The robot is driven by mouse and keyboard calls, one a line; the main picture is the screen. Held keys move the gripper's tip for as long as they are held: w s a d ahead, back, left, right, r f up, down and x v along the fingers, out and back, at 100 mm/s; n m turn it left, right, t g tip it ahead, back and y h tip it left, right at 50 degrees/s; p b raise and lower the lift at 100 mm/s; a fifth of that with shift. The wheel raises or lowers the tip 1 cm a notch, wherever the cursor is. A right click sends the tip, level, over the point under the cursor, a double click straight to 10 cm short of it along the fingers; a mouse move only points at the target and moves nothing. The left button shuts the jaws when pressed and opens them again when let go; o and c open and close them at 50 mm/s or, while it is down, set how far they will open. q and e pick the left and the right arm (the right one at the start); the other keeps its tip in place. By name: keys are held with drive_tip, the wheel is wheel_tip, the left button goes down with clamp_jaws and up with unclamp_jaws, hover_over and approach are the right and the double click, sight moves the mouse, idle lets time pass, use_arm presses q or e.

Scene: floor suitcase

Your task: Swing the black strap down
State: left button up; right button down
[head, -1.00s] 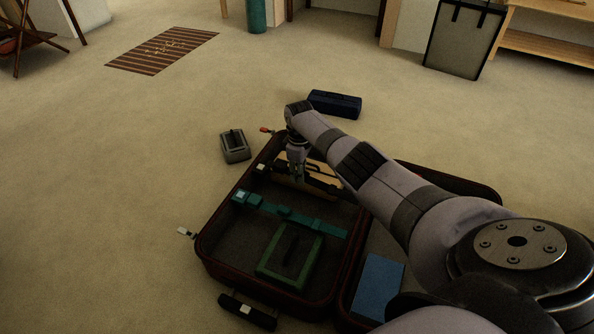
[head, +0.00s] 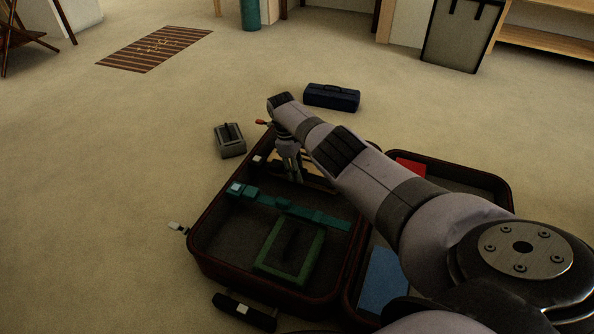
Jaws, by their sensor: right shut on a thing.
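An open dark red suitcase (head: 196,236) lies on the carpet with its two halves side by side. My right gripper (head: 294,177) reaches down into the far part of the left half and is shut on the black strap (head: 318,187), which is dark and mostly hidden by the gripper and arm. A teal strap (head: 330,220) runs across the middle of the same half, above a green-framed case (head: 266,267). My left gripper is not in view.
A grey box (head: 230,146) and a dark blue case (head: 331,97) stand on the floor beyond the suitcase. A blue item (head: 382,282) and a red item (head: 410,167) lie in the right half.

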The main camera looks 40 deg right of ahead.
drive_tip(key=shift+f, duration=0.15)
drive_tip(key=c, duration=1.6)
unclamp_jaws()
drive_tip(key=shift+f, duration=0.1)
drive_tip(key=shift+o, duration=0.8)
wheel_tip(320, 180, up, 12)
drive_tip(key=w+a, duration=0.1)
drive_tip(key=w, duration=0.1)
drive_tip(key=shift+a+f, duration=0.1)
drive_tip(key=shift+a, duration=0.05)
